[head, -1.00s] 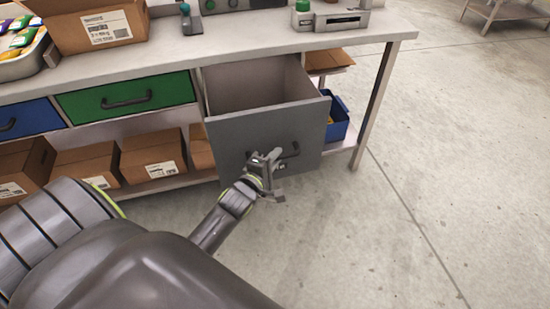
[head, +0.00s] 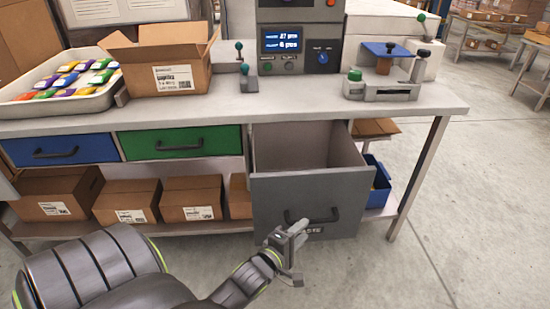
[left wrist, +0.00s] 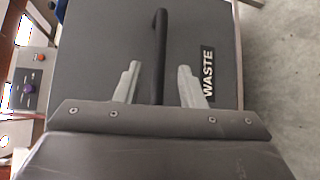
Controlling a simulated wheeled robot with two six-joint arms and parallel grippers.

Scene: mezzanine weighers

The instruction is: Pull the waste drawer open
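The grey waste drawer (head: 275,195) stands pulled out from under the bench at the right, and its empty-looking inside shows from above. Its dark bar handle (head: 312,218) is on the front, by a label that reads WASTE in the left wrist view (left wrist: 208,73). My left gripper (head: 296,237) is just in front of the handle. In the left wrist view its two fingers (left wrist: 160,85) are spread apart, with the handle bar (left wrist: 160,45) lined up between them and a gap on each side. I cannot tell how deep the bar lies between them. My right gripper is not in view.
A blue drawer (head: 85,149) and a green drawer (head: 200,141) are shut at the left. Cardboard boxes (head: 125,203) and a blue bin (head: 380,188) sit on the lower shelf. The bench top (head: 300,102) carries a tray, box and weighing devices. The floor at right is clear.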

